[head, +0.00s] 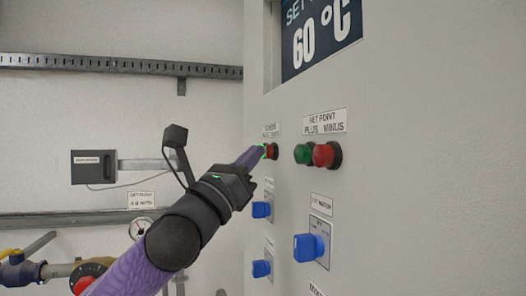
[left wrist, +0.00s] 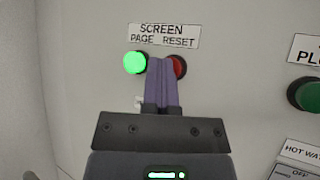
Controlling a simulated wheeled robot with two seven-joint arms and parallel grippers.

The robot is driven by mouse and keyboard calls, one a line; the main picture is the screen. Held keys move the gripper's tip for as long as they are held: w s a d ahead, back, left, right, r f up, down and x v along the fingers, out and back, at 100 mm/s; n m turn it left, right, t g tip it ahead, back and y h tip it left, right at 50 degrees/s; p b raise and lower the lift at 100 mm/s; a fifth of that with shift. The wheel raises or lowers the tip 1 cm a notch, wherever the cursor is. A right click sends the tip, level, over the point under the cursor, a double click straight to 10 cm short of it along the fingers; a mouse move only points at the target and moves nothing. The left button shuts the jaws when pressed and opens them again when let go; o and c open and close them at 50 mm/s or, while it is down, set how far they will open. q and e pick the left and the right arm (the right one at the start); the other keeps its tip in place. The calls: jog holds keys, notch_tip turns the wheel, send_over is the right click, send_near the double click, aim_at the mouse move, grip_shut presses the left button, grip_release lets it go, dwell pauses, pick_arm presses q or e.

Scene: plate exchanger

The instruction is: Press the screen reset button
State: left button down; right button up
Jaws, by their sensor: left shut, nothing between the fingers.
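The red screen reset button (left wrist: 179,66) sits under the right half of a label (left wrist: 163,36) reading SCREEN, PAGE, RESET. Left of it the green page button (left wrist: 135,63) glows brightly. My left gripper (left wrist: 160,63) is shut and empty, its purple fingertips between the two buttons, covering the red button's left edge. I cannot tell whether the tips touch it. In the head view my left gripper (head: 258,155) reaches up to the panel, and the red button (head: 272,151) shows just right of the tips. The green button is mostly hidden there.
On the same panel (head: 430,170), right of the tips, are a green (head: 303,154) and a red (head: 324,155) set point button. Blue rotary switches (head: 307,247) stick out below. A display (head: 319,36) reading 60 °C is above. Pipes and a gauge are at left.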

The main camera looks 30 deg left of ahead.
pick_arm(q)
jog(key=shift+s+a+b, duration=0.45)
jog(key=shift+s+a, duration=0.05)
jog(key=shift+s, duration=0.1)
jog(key=s+a+b, duration=0.1)
jog(key=s+b, duration=0.1)
jog(key=s+a+b, duration=0.1)
jog(key=s+a, duration=0.1)
jog(key=shift+b, duration=0.35)
jog(key=shift+w, duration=0.1)
dwell(0.6)
